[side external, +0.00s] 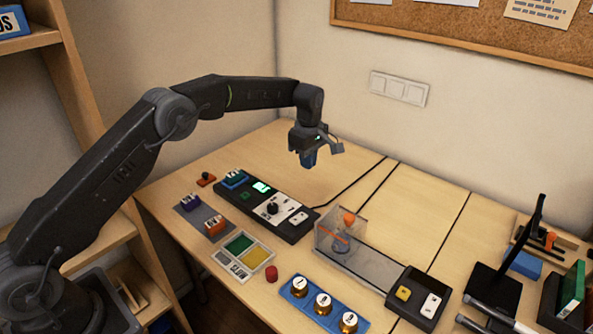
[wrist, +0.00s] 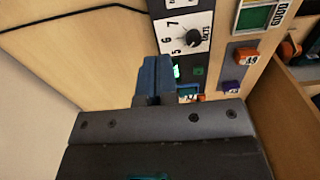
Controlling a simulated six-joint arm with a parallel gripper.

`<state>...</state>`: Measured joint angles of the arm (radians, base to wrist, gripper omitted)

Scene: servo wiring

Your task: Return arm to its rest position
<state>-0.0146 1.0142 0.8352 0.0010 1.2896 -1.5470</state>
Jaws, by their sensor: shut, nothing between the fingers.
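My gripper (side external: 308,160) hangs in the air above the back of the wooden table in the side view, pointing down, with its blue fingers together and empty. In the wrist view my gripper (wrist: 155,65) shows its blue fingers closed, with the black control box behind them. The control box (side external: 290,232) lies on the table below and to the left of the gripper, with a lit green display and a dial (wrist: 193,38). My gripper touches nothing.
A clear box (side external: 345,235) with an orange-topped part stands right of the control box. A blue block with brass knobs (side external: 323,302), a switch box (side external: 418,295) and a black stand (side external: 500,285) fill the front right. Shelves (side external: 75,80) stand at left. The table's back is clear.

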